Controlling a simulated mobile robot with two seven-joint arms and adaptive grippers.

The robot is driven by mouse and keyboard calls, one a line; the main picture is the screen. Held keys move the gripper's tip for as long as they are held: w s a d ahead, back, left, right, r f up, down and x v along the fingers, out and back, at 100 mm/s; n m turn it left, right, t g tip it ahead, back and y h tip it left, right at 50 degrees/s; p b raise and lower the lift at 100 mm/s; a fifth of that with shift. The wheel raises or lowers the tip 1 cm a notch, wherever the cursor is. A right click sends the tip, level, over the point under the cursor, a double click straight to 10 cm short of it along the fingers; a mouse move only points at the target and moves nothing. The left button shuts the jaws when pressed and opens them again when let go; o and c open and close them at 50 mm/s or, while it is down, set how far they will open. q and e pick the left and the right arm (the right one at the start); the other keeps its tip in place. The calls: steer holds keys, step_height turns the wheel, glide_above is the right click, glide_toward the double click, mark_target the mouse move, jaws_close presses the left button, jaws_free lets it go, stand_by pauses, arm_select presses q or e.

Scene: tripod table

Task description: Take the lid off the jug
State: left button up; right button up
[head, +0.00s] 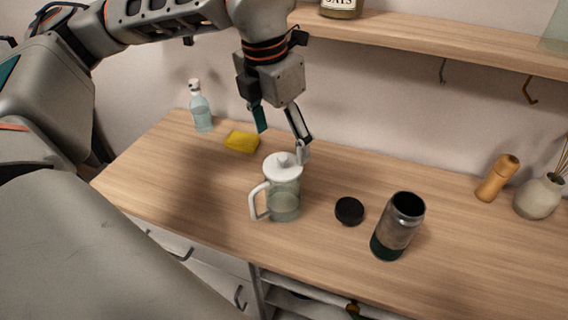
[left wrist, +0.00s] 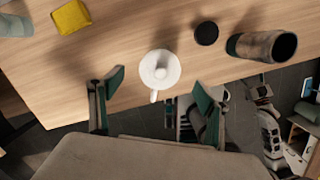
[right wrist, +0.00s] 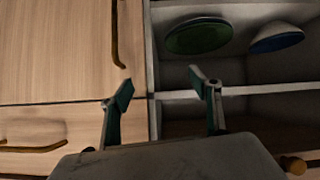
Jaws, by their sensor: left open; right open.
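The glass jug (head: 285,203) stands upright on the wooden counter (head: 330,180), its white handle to the left in the head view. A white lid (head: 283,167) with a round knob sits on its top. In the left wrist view the lid (left wrist: 160,68) lies ahead of and between the fingers. My left gripper (head: 282,132) is open and empty, pointing down above and just behind the lid. In the left wrist view its fingers (left wrist: 158,88) are spread wide. My right gripper (right wrist: 163,88) is open and empty, facing cabinet fronts and an open shelf below the counter.
A black round cap (head: 349,211) and an open metal canister (head: 398,228) stand right of the jug. A yellow sponge (head: 242,141) and a soap bottle (head: 200,107) are at the back left. A wall shelf (head: 440,38) runs above. Bowls (right wrist: 199,36) sit in the open shelf.

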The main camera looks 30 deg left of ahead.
mark_target(283, 155)
arm_select(q)
step_height(283, 155, down, 4)
steer(key=shift+w+d+f, duration=0.1)
steer(key=shift+f, duration=0.15)
steer(key=shift+w+f, duration=0.15)
steer(key=shift+f, duration=0.35)
steer(key=c, duration=1)
